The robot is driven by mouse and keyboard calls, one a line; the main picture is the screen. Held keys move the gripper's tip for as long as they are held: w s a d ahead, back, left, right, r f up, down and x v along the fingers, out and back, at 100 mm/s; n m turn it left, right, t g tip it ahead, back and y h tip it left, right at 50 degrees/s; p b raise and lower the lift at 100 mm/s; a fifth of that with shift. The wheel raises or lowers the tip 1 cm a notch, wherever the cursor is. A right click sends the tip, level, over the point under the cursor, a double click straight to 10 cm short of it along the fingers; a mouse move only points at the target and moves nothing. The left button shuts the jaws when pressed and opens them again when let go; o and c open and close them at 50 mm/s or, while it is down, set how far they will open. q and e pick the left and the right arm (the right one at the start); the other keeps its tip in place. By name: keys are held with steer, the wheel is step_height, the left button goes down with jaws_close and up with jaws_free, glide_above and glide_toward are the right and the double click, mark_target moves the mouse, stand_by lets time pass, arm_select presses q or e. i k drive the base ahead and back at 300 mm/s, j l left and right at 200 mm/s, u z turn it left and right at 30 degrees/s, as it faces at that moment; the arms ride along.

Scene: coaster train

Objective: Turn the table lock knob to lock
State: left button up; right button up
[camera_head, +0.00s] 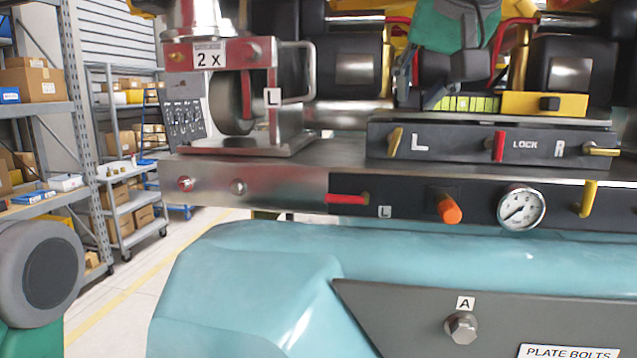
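A black panel (380,139) on the steel table's front carries a red upright handle (498,146) beside the word LOCK. Yellow handles sit near its L (395,141) and R (600,151) marks. An orange knob (450,210) projects from the lower black strip, left of a round gauge. Which of these is the table lock knob I cannot tell for certain. My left gripper is out of view.
A red lever (347,199) and a yellow hook handle (588,198) stick out from the lower strip. The gauge (521,208) sits between knob and hook. A steel clamp block (240,100) stands at left. A teal body (230,285) fills the foreground. Shelves (35,110) line the left.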

mark_target(495, 145)
steer(key=k+l, duration=0.1)
steer(key=k, duration=0.85)
steer(key=l, duration=0.05)
